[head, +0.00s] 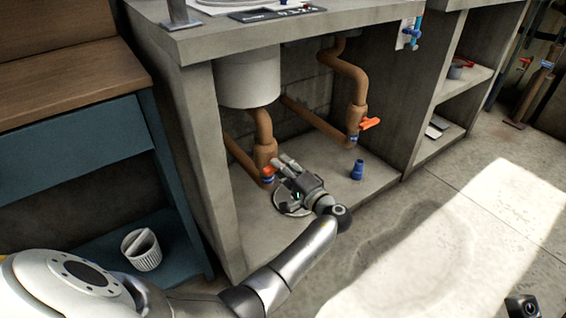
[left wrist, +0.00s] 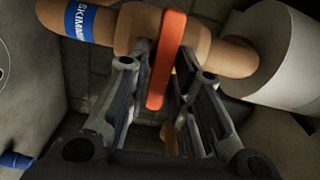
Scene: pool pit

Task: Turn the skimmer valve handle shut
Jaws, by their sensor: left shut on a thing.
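The skimmer valve sits on the left brown pipe under the counter, and its orange handle (head: 267,171) shows just left of my left gripper (head: 279,164). In the left wrist view the orange handle (left wrist: 168,60) lies between the two fingers of the left gripper (left wrist: 167,75), which is shut on it. The handle lies crosswise to the pipe there. A blue label (left wrist: 86,20) reading "SKIMM", partly cut off, wraps the pipe beside the valve. My right gripper's fingers are not visible.
A second valve with an orange handle (head: 370,123) is on the right pipe. A blue fitting (head: 357,169) stands on the cabinet floor. A white cylinder (head: 247,79) hangs above the left pipe. The concrete side wall (head: 205,150) bounds the bay on the left.

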